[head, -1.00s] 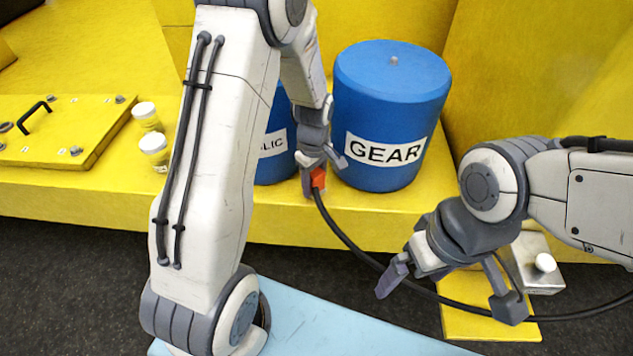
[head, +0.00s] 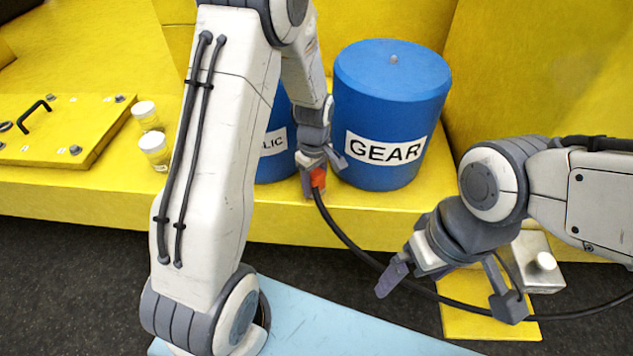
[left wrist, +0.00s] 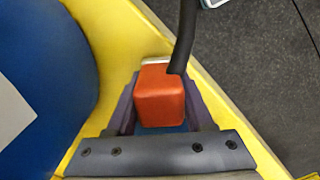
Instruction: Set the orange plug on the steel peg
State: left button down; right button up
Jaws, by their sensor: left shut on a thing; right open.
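The orange plug (head: 318,178) is in my left gripper (head: 320,175), in front of the blue drum marked GEAR and low beside the yellow ledge. In the left wrist view the orange plug (left wrist: 160,97) sits between the two fingers, which are shut on it. A black cable (head: 345,238) leaves the plug and runs down to the right. I cannot make out the steel peg for certain; a thin pale edge (left wrist: 156,61) shows just beyond the plug. My right gripper (head: 450,293) is open and empty, its fingers spread wide near the cable.
The blue GEAR drum (head: 390,105) stands close behind my left gripper, with a second blue drum (head: 272,160) partly hidden by my left arm. A steel block (head: 535,265) with a white knob lies at right, by a yellow plate (head: 475,325). Two white-capped jars (head: 154,151) stand left.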

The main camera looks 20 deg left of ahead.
pick_arm(q)
jog(key=shift+f+b, duration=0.35)
jog(key=shift+f, duration=0.25)
jog(key=shift+c, duration=1)
grip_release()
notch_tip(320, 180, up, 10)
jog(key=shift+r+b, duration=0.25)
jog(key=shift+b, duration=0.6)
jog(key=shift+f, duration=0.1)
notch_tip(320, 180, down, 10)
jog(key=shift+f+p, duration=0.15)
jog(key=shift+p, duration=0.7)
jog(key=shift+s, duration=0.1)
